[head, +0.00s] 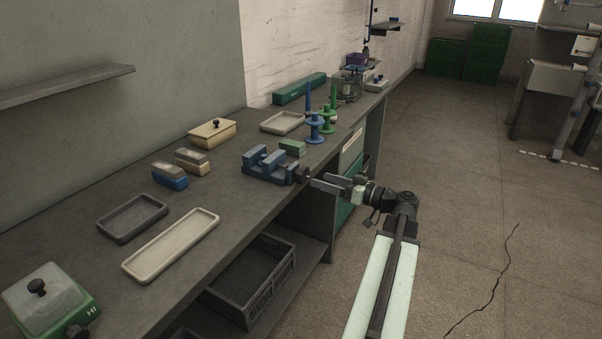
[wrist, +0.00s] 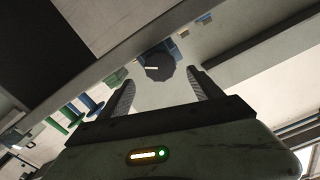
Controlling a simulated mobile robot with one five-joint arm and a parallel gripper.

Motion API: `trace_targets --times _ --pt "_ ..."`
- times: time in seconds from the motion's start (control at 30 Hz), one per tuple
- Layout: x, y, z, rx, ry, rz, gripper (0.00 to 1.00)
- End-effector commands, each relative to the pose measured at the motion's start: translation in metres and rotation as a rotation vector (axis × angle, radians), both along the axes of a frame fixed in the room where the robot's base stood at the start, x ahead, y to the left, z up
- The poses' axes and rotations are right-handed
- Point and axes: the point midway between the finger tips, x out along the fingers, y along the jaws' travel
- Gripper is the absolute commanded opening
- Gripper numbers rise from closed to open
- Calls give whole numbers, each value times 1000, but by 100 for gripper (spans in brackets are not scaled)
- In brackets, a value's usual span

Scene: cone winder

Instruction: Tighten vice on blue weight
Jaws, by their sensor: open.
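The blue vice (head: 262,171) sits at the front edge of the grey bench. Its dark round knob (head: 302,175) sticks out past the edge toward my gripper. Blue blocks (head: 272,158) stand on the vice; I cannot tell which is the blue weight and which is a jaw. My gripper (head: 325,184) is open and empty, its fingers pointing at the knob from the right. In the wrist view the knob (wrist: 160,67) lies ahead, between and just beyond the fingertips, apart from both. Blue parts of the vice show only partly behind it.
A green block (head: 292,147) stands just behind the vice. Blue and green spools (head: 314,127) stand farther along the bench. Two trays (head: 172,246) and two small blocks (head: 170,177) lie to the left. A dark crate (head: 252,285) sits below. The floor at right is open.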

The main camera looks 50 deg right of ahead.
Motion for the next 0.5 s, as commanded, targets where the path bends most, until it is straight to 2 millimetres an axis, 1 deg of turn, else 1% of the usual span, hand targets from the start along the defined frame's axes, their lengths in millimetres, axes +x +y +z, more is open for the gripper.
trace_targets --times 0.3,0.4,0.5 --pt "54 13 0 1 3 3 75" --pt "65 16 0 1 3 2 75" --pt "70 17 -1 1 3 0 75"
